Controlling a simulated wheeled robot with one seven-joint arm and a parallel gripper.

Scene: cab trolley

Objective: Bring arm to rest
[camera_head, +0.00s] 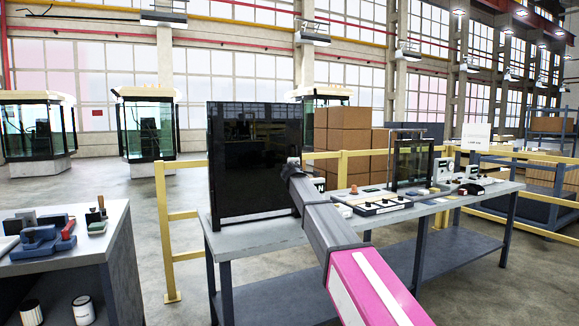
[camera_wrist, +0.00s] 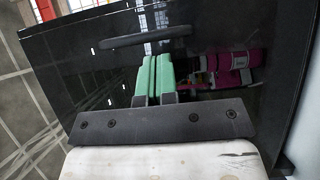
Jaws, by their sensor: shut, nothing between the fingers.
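My arm (camera_head: 330,225) reaches from the lower right of the head view up to the right part of a large black glossy panel (camera_head: 250,160). In the head view the fingers are hidden behind the arm's far end. In the wrist view my gripper (camera_wrist: 157,58) has two green fingers pressed together with nothing between them. They point at the black panel (camera_wrist: 240,40), which fills most of that view and mirrors magenta parts. A dark bar-shaped handle (camera_wrist: 145,38) lies just beyond the fingertips. I cannot tell whether the fingers touch it.
The panel stands on a grey workbench (camera_head: 255,235) with several small items to the right. Another bench (camera_head: 115,220) with tools stands at left. A yellow railing (camera_head: 165,230) and stacked boxes (camera_head: 340,125) are behind. Open floor (camera_head: 150,190) shows between the benches.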

